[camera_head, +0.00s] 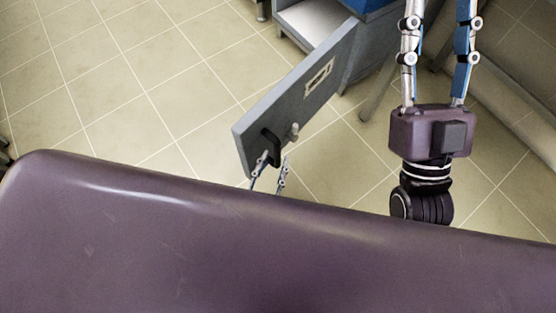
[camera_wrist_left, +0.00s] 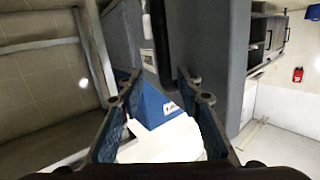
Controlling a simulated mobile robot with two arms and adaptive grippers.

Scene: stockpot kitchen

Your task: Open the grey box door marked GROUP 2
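The grey door (camera_head: 255,125) stands swung out from the grey box (camera_head: 368,45) in the head view, and the box front is open. The door carries a framed label (camera_head: 319,77), its text too small to read, a black bar handle (camera_head: 271,147) and a pale knob (camera_head: 293,132). My left gripper (camera_head: 273,164) is open at the handle, its lower part hidden behind my purple body. In the left wrist view, the fingers (camera_wrist_left: 158,88) are spread, with the black handle (camera_wrist_left: 161,38) between and beyond them; contact is unclear. My right gripper (camera_head: 437,35) is open and empty, its fingertips cut off above.
Tiled floor (camera_head: 120,85) lies clear to the left of the door. A pale slab or ledge (camera_head: 505,105) and a grey leg (camera_head: 383,88) stand at the right. The left wrist view shows a red item (camera_wrist_left: 298,75) on a far wall.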

